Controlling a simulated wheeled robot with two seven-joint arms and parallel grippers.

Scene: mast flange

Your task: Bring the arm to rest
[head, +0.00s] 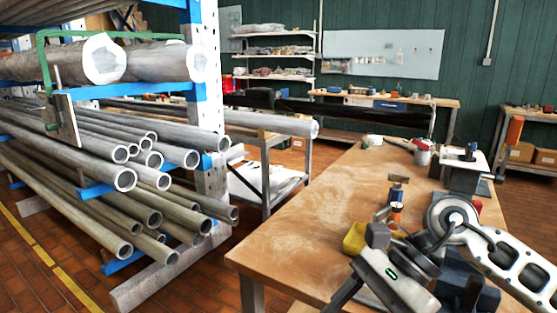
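My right arm (510,262) comes in from the lower right, over the near right end of the wooden workbench (310,215). Its large round joint stands above the bench top. My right gripper (372,270) is at the bottom, above the bench's near part, and is partly cut off by the picture edge. I cannot tell whether its fingers are open or shut, and I see nothing clearly held. A yellow object (355,239) is close beside the gripper. My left gripper is not in view.
An orange-and-grey tool (397,195) and a vise (462,172) are on the bench near the arm. A rack with metal pipes (123,179) fills the left. The bench's left and middle top is clear. Another bench (385,99) stands at the back.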

